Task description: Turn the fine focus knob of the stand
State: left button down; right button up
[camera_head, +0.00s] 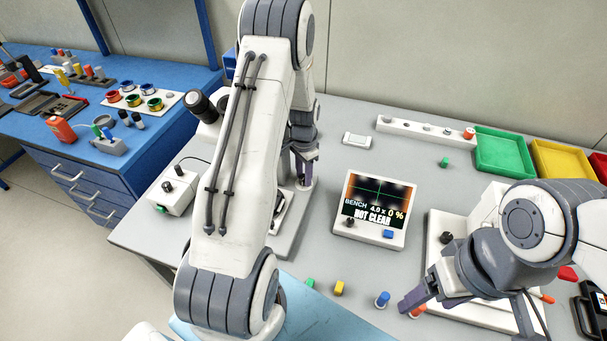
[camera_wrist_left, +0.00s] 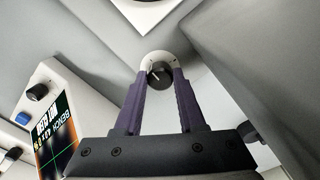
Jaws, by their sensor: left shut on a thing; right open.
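The microscope stand (camera_head: 287,238) is on the grey bench, mostly hidden behind my left arm; its dark eyepieces (camera_head: 201,103) show left of the arm. In the left wrist view the fine focus knob (camera_wrist_left: 159,78) is a dark round knob with a white pointer line, in front of a pale disc. My left gripper (camera_head: 304,183) is at the stand, its purple fingers on either side of the knob and shut on it. My right gripper (camera_head: 412,303) is open near the front of the bench, apart from the stand.
A monitor (camera_head: 372,238) right of the stand reads "BENCH 4.0 x 0 % NOT CLEAR". A control box (camera_head: 174,190) with knobs stands left. Small coloured pegs, such as a yellow one (camera_head: 339,288), stand in front. Green (camera_head: 500,171) and yellow trays lie at the back right.

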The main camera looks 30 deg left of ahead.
pick_arm(q)
jog(key=c, duration=0.5)
grip_release()
